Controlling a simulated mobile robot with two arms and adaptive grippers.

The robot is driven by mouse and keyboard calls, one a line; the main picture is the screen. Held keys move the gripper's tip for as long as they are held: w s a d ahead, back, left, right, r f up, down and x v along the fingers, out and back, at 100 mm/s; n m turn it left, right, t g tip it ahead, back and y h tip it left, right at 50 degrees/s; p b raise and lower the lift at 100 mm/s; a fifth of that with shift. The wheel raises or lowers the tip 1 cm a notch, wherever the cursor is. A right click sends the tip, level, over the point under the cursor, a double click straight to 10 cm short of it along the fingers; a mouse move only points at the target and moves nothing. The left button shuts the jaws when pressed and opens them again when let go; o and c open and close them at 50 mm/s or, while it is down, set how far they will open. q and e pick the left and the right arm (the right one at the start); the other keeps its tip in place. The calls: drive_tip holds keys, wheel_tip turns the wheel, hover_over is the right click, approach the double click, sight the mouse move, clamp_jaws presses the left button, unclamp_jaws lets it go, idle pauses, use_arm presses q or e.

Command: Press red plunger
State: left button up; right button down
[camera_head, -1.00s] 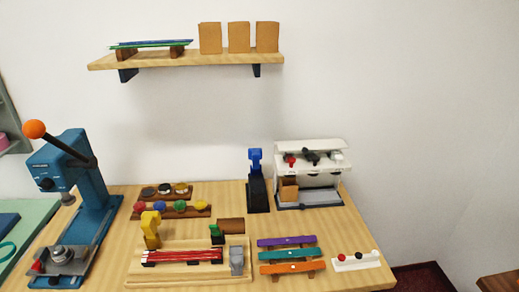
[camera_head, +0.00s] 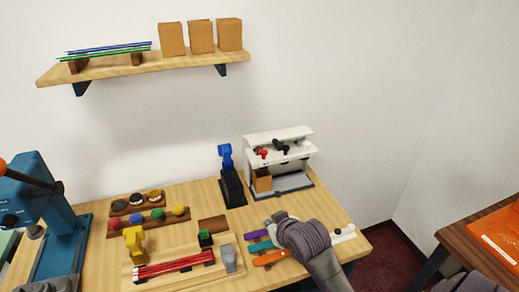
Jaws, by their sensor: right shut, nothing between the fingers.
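The red plunger (camera_head: 263,154) is a small red knob on the front of the white machine (camera_head: 279,136) at the back right of the counter. A black plunger (camera_head: 281,146) sits to its right. My right gripper (camera_head: 277,219) is shut and empty, in front of the machine and above the coloured strips at the right front. It is apart from the red plunger. The gripper and its arm hide parts of the strips. My left gripper is not in view.
A blue-topped black tool (camera_head: 229,176) stands left of the machine. Purple, teal and orange strips (camera_head: 270,257) lie under my right arm. A yellow clamp (camera_head: 135,244) and red rods (camera_head: 172,266) are at the front left. Bare counter (camera_head: 329,211) shows at the right.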

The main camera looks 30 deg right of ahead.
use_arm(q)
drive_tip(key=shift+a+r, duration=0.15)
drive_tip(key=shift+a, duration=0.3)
use_arm(e)
drive_tip(key=w+d+r+m+t+h, duration=0.1)
drive_tip(key=w+d+r, duration=0.3)
drive_tip(key=r, duration=0.4)
drive_tip(key=w+d+r+m+t+h, duration=0.1)
drive_tip(key=w+d+r+t, duration=0.2)
drive_tip(key=w+r, duration=0.3)
drive_tip(key=shift+d+r+t, duration=0.4)
drive_tip(key=shift+d+r, duration=0.45)
drive_tip(key=shift+d, duration=0.05)
drive_tip(key=shift+w, duration=0.2)
drive_tip(key=p, duration=0.3)
hover_over(264, 152)
drive_tip(key=s, duration=0.2)
wheel_tip(264, 152, down, 2)
drive_tip(key=f, duration=0.2)
drive_tip(key=f+p, duration=0.1)
drive_tip(key=f, duration=0.1)
drive_tip(key=shift+w+a+f, duration=0.1)
drive_tip(key=shift+a+f, duration=0.1)
drive_tip(key=shift+f, duration=0.05)
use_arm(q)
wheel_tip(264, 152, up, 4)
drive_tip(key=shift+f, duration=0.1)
use_arm(e)
drive_tip(key=shift+f, duration=0.15)
